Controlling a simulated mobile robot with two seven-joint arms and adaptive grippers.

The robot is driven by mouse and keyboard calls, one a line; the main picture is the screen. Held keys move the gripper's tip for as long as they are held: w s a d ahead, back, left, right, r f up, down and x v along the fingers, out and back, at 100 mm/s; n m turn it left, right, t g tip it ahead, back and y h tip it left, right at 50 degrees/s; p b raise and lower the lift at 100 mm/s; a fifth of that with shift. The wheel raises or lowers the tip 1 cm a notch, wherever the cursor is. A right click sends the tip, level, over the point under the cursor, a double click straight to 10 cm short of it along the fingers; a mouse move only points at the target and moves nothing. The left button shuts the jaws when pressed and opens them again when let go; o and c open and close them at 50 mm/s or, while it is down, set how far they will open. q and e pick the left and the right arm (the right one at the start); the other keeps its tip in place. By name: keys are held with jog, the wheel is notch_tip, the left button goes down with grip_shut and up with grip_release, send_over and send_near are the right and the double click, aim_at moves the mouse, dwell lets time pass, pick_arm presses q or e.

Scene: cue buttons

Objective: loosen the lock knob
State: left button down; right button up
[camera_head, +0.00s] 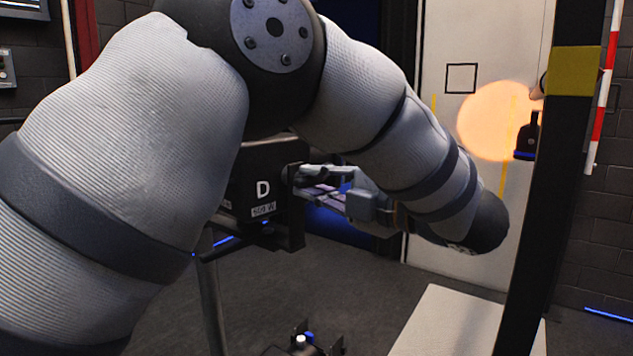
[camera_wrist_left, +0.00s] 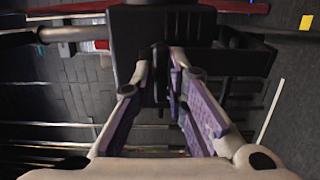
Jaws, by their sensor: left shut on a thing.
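The fingers are shut on this knob. In the head view the knob is mostly hidden by the fingers, and its turn angle cannot be told. My right gripper is not in view.
A black post (camera_head: 540,190) with a yellow band stands at the right. Behind it are a pale door (camera_head: 480,50) with an orange light disc (camera_head: 490,120) and a small black lamp-like device (camera_head: 527,140). A white panel (camera_head: 455,325) lies low right. Dark floor is open between.

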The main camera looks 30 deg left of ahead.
pick_arm(q)
jog(key=n, duration=1.7)
jog(key=shift+n, duration=0.4)
jog(key=n, duration=0.4)
jog(key=shift+n, duration=0.7)
jog(key=c, duration=1.7)
grip_release()
